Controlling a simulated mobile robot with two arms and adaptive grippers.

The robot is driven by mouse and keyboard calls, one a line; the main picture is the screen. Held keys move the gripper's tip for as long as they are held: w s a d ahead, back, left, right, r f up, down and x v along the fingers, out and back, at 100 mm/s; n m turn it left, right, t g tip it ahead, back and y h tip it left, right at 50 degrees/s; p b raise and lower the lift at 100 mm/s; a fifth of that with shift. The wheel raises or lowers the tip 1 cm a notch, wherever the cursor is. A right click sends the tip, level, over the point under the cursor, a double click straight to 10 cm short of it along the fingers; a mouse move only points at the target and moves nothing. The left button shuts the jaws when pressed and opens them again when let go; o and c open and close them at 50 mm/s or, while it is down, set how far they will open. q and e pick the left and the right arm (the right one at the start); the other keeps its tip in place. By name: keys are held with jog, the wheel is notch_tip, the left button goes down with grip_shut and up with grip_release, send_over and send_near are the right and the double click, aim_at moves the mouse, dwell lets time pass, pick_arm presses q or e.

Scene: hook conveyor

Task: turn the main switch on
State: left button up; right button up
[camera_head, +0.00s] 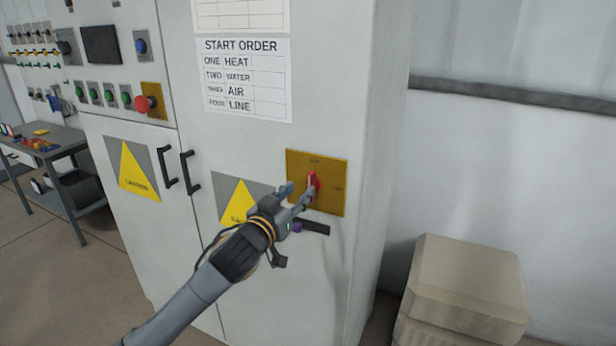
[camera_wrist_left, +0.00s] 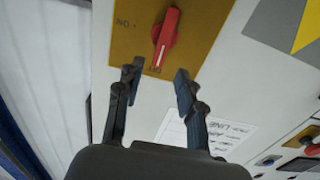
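The main switch is a red rotary handle (camera_head: 312,182) on a yellow-brown plate (camera_head: 332,200) on the grey cabinet door. Its handle stands upright and points at the OFF mark; an ON mark is to its right. In the left wrist view, turned upside down, the red handle (camera_wrist_left: 166,36) shows at the top, on its plate (camera_wrist_left: 135,45). My left gripper (camera_head: 298,191) is in front of the switch, fingers apart. In the left wrist view its fingertips (camera_wrist_left: 157,76) lie to either side of the handle's OFF end, with nothing gripped. Contact cannot be told. My right gripper is out of view.
A START ORDER sheet (camera_head: 243,80) hangs above. A control panel with a red emergency button (camera_head: 146,104) is at left. Beige boxes (camera_head: 463,290) stand at right on the floor. A workbench (camera_head: 50,145) is far left.

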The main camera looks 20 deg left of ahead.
aim_at(309, 181)
pick_arm(q)
jog(key=w+p, duration=0.1)
jog(key=w, duration=0.5)
jog(key=shift+d, duration=0.1)
jog(key=shift+c, duration=0.2)
grip_shut()
